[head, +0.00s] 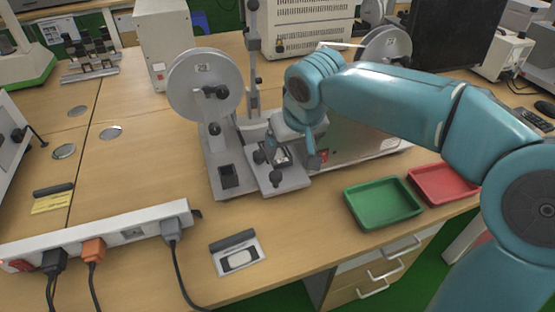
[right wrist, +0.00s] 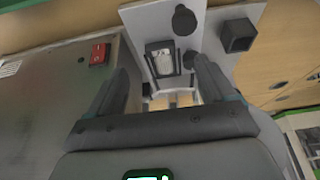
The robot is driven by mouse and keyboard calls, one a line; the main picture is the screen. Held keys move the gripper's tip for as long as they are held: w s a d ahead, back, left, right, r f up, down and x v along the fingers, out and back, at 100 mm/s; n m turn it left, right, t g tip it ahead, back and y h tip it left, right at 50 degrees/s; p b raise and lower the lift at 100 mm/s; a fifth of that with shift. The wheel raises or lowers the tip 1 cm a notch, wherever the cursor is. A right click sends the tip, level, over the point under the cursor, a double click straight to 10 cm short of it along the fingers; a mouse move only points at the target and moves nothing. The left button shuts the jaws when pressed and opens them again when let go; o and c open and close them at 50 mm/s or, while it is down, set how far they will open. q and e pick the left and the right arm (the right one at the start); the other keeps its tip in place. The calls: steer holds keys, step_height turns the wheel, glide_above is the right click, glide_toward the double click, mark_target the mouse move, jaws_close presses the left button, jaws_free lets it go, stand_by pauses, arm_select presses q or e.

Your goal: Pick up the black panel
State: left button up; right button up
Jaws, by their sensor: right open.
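A small dark-framed panel with a pale centre, which looks like the black panel (head: 283,157), sits in the grey test fixture (head: 290,182) at the middle of the table. In the right wrist view the panel (right wrist: 162,58) lies ahead, beyond the fingers and near the gap between them. My right gripper (head: 292,148) is over the fixture, pointing down, with its jaws apart. In the right wrist view the two dark fingers of this gripper (right wrist: 158,74) stand spread, with nothing held between them. My left gripper is in neither view.
A large grey reel (head: 205,84) and upright post rise beside the fixture. A metal box (head: 362,142) stands close to its right. A green tray (head: 383,203) and a red tray (head: 443,184) lie at the right front. A power strip (head: 134,232) lies at the front left.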

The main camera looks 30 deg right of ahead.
mark_target(284, 163)
steer(key=x, duration=0.2)
steer(key=shift+w+f, duration=0.1)
steer(key=shift+f, duration=0.15)
steer(key=b+x, duration=0.1)
steer(key=x, duration=0.4)
steer(key=shift+w+d+b, duration=0.15)
steer(key=shift+w+b, duration=0.1)
steer(key=shift+b, duration=0.1)
steer(key=shift+s, duration=0.1)
steer(key=c, duration=1.1)
